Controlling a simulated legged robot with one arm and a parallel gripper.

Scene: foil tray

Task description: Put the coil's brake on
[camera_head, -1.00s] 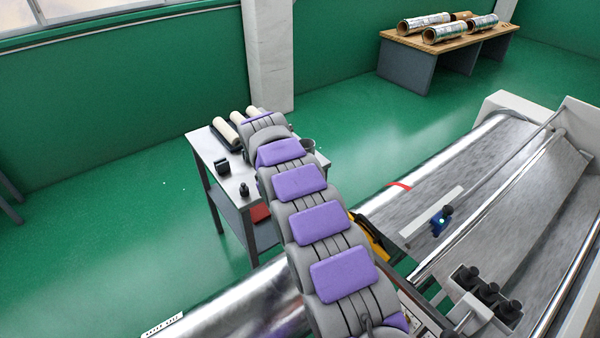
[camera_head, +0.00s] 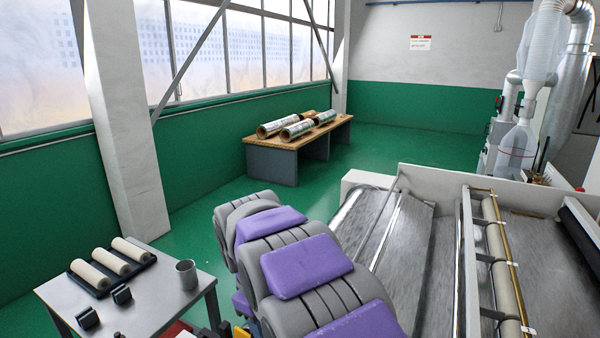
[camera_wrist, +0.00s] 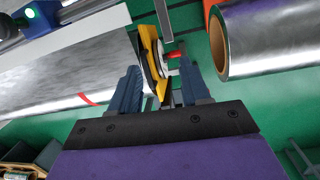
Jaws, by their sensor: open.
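My gripper (camera_wrist: 162,88) is open in the wrist view, its two dark blue fingers spread apart. A yellow and black part (camera_wrist: 152,60) shows beyond and between the fingers; I cannot tell whether they touch it. A small red-tipped piece (camera_wrist: 173,55) sits beside it, possibly the brake handle. A shiny foil coil (camera_wrist: 270,38) with a brown core lies at the upper right. Another wide silver roll (camera_wrist: 60,75) with a red strip is at the left. The brake's setting cannot be told. In the head view my arm hides the gripper.
A grey side table (camera_head: 150,300) with several cream rollers (camera_head: 110,262) and a metal cup (camera_head: 186,274) stands at lower left. The foil machine (camera_head: 400,255) fills the right. A wooden bench (camera_head: 262,150) with foil rolls stands at the back. Green floor between is clear.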

